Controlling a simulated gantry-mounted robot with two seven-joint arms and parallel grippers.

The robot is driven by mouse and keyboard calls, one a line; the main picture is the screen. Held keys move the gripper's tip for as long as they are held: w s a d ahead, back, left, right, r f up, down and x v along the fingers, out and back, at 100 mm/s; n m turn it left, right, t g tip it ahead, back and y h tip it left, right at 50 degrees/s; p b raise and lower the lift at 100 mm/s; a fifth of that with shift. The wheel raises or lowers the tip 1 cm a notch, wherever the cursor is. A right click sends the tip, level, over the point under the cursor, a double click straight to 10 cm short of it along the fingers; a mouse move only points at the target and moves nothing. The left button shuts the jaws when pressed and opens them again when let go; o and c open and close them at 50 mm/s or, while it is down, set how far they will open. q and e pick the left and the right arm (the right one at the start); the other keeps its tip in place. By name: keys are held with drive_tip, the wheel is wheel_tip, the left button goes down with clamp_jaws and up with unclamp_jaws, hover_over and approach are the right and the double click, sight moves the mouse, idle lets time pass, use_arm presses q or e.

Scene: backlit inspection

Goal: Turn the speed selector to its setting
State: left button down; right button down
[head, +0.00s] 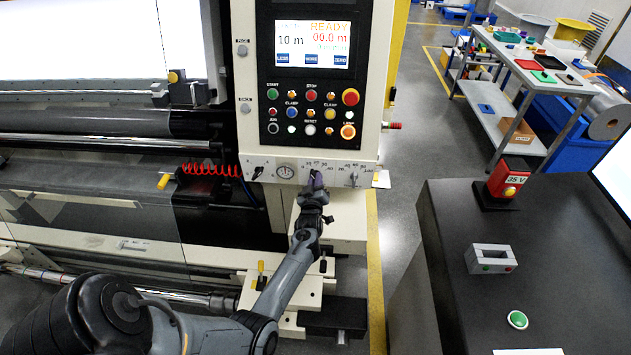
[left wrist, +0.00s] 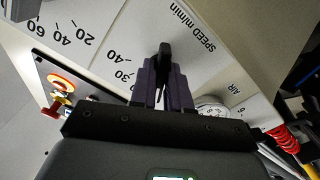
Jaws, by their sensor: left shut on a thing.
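The speed selector (left wrist: 163,58) is a black knob on the pale panel strip below the console. In the left wrist view it stands up between my fingers, beside the "SPEED m/min" lettering. My left gripper (head: 316,180) reaches up to that strip in the head view and covers most of the selector there. In the left wrist view my gripper (left wrist: 166,82) is shut on the selector, one dark purple finger on each side. The numbers 30 and 40 show beside the fingers; the pointer's exact mark is hidden. My right gripper is not in view.
A gauge (head: 286,171) and a black switch (head: 257,173) sit left of the selector, another knob (head: 353,180) to its right. Above is the button console with its screen (head: 312,44) reading READY. A dark bench (head: 450,270) stands at the right, with clear floor between.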

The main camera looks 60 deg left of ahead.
use_arm(q)
drive_tip(key=m+p, duration=0.4)
drive_tip(key=m, duration=1.3)
drive_tip(key=shift+m, duration=0.4)
idle(0.4)
drive_tip(key=c, duration=1.2)
unclamp_jaws()
drive_tip(key=shift+s, duration=0.1)
